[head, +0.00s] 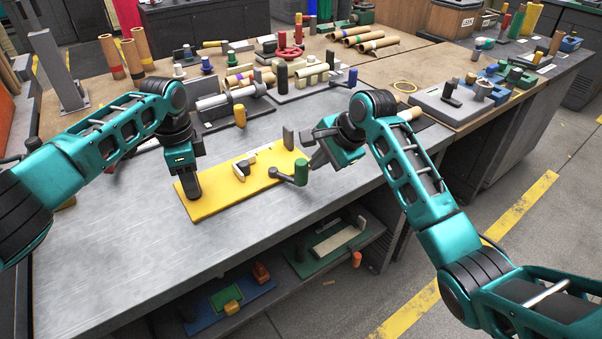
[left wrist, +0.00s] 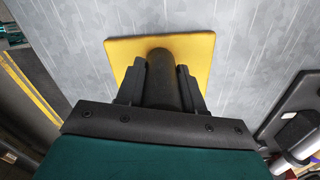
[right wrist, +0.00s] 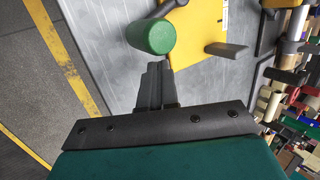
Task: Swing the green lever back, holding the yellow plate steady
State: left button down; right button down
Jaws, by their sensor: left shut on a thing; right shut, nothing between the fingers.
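The yellow plate (head: 225,200) lies flat on the grey metal bench. Near its right end is a dark lever arm with an upright green cylindrical handle (head: 301,172), pointing right and toward the front edge. My left gripper (head: 190,188) is over the plate's left end, shut on a dark round post (left wrist: 163,78); the plate (left wrist: 192,48) shows around it. My right gripper (head: 319,161) is shut and empty, just right of the green handle. In the right wrist view, the handle (right wrist: 153,36) is just beyond the closed fingertips (right wrist: 156,70); I cannot tell whether they touch.
A light clamp-like bracket (head: 243,169) and an upright grey tab (head: 288,138) stand on the plate. The bench front left of the plate is clear. A shelf below holds other fixtures.

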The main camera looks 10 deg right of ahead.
pick_arm(q)
jog(key=shift+a+f, duration=0.15)
pick_arm(e)
jog(key=shift+s+a, duration=0.45)
jog(key=shift+a, duration=0.65)
jog(key=shift+s+a, duration=0.45)
jog(key=shift+a, duration=0.7)
jog(key=shift+s+a, duration=0.45)
jog(key=shift+a, duration=0.65)
jog(key=shift+d, duration=0.1)
jog(key=shift+w, duration=0.1)
pick_arm(q)
jog(key=shift+d, duration=0.2)
pick_arm(e)
jog(key=shift+r, duration=0.15)
pick_arm(q)
jog(key=shift+s, duration=0.1)
pick_arm(e)
notch_tip(320, 180, up, 7)
jog(key=d, duration=0.1)
jog(key=shift+w, duration=0.15)
